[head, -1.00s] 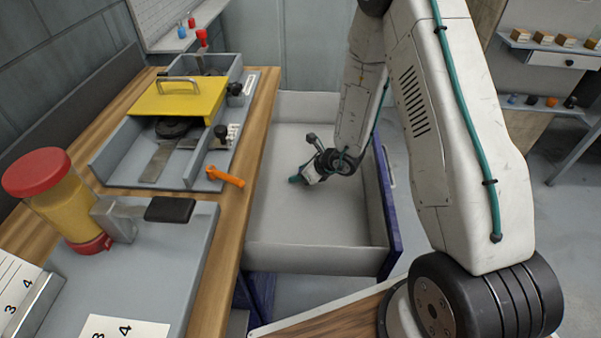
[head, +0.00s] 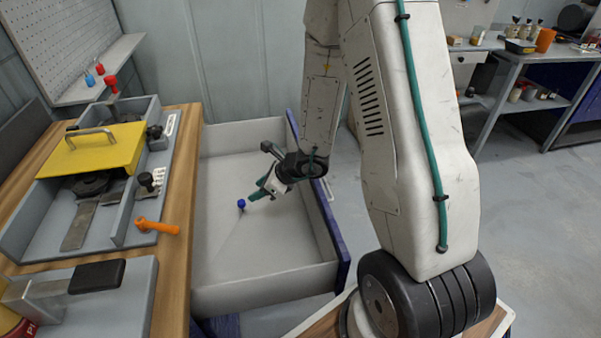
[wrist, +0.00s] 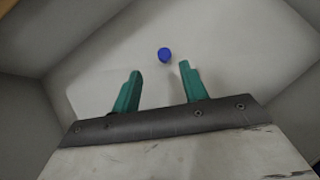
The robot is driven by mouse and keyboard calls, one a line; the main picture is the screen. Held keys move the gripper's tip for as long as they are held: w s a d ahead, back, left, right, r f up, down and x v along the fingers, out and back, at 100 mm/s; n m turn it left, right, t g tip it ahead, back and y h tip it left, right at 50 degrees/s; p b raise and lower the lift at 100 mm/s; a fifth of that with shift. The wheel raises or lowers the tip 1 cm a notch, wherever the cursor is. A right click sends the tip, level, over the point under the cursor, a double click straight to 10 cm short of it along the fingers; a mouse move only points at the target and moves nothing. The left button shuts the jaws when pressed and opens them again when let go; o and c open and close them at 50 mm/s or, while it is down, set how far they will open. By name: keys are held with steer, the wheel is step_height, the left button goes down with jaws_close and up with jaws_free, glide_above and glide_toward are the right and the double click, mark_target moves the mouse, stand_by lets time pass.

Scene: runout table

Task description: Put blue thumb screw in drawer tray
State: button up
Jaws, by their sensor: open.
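The blue thumb screw (head: 241,203) lies on the pale floor of the open drawer tray (head: 245,281). It also shows in the wrist view (wrist: 164,54), a little beyond the fingertips and between their lines. My gripper (head: 252,197) is inside the drawer, just right of the screw in the head view. Its two green fingers (wrist: 159,70) are spread apart with nothing between them. Only the screw's blue head can be made out; its shaft is not visible.
The wooden bench (head: 178,215) borders the drawer on the left, with a grey fixture, a yellow lid (head: 93,149) and an orange handle (head: 157,226). The drawer walls surround my gripper. Open floor (head: 400,180) lies to the right.

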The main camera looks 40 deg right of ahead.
steer(key=s+a+r+n+g+y, duration=0.1)
steer(key=a+r+n+y, duration=0.1)
steer(key=a+r+n, duration=0.3)
steer(key=s+a+r+n+y, duration=0.1)
steer(key=s+a+r+n, duration=0.15)
steer(key=r, duration=0.45)
steer(key=s+a+r+n+g, duration=0.3)
steer(key=s+r+n+g, duration=0.1)
steer(key=s+r+n, duration=0.45)
steer(key=s+d+r+n+h, duration=0.4)
steer(key=s+d+n, duration=0.1)
steer(key=s, duration=0.3)
steer(key=s+d+r+n+h, duration=0.4)
steer(key=s+d+n, duration=0.1)
steer(key=s, duration=0.3)
steer(key=shift+s+n+g+h, duration=0.2)
steer(key=shift+n+g+h, duration=0.2)
steer(key=shift+n, duration=0.5)
